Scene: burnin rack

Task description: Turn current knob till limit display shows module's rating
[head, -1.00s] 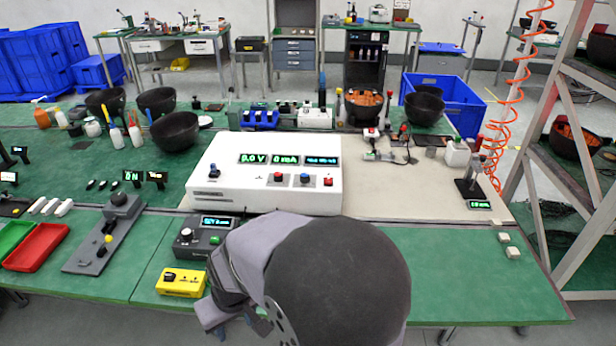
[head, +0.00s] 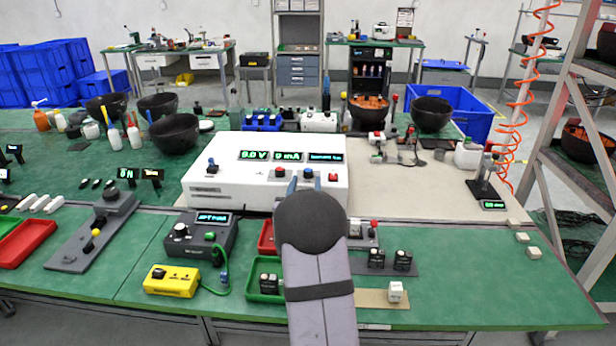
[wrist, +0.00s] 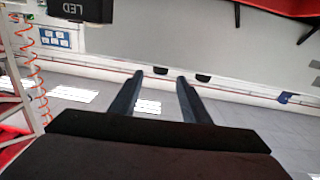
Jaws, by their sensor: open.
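A white power unit (head: 230,189) stands mid-table. It has green voltage (head: 253,155) and current (head: 289,156) displays reading about 5.0 V and 0 mA. A third display (head: 326,157) has cyan text too small to read. Its front has a black knob (head: 211,167) at left and a small blue-topped knob (head: 308,173) between two red ones. My gripper (head: 305,185) is open, its fingers pointing toward the unit's front below the blue-topped knob; contact cannot be told. The wrist view shows empty space between the fingers (wrist: 157,78) and no knob. My arm hides part of the unit's lower front.
Small black modules (head: 376,258) and a white block (head: 395,292) lie right of my arm. A green tray (head: 262,295), yellow meter (head: 171,281) and dark grey tester (head: 200,240) are to its left. The beige mat (head: 420,190) has free room.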

